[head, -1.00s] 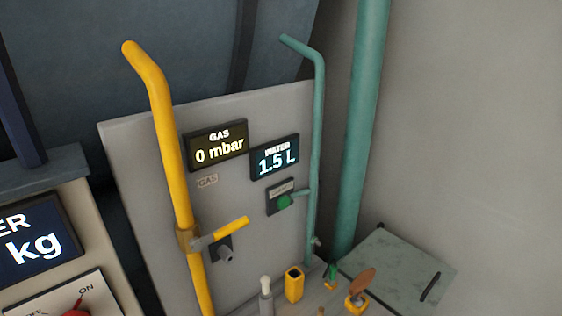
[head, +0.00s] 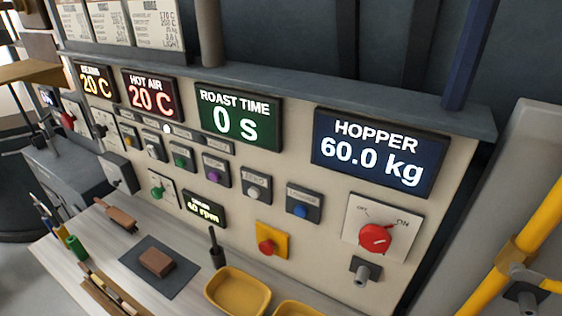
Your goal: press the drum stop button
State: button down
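The control panel (head: 300,195) fills the middle of the head view. A row of small buttons has labels too small to read: green (head: 179,160), purple (head: 214,172), white (head: 253,190) and blue (head: 300,211). A red button on a yellow plate (head: 270,240) sits lower down. I cannot tell which of these is the drum stop button. My gripper is not in view.
A red ON/OFF dial (head: 375,237) is at the right, under the hopper display (head: 378,152) reading 60.0 kg. Below the panel, a counter holds a yellow tray (head: 238,291), a dark mat (head: 180,283) with a brown block, and a dark upright tool (head: 216,248). A yellow pipe (head: 520,245) stands at the right.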

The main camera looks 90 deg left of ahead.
aim_at(214, 177)
jog(key=u, duration=3.4)
jog(key=i+j, duration=0.55)
jog(key=j, duration=0.25)
jog(key=u, duration=0.05)
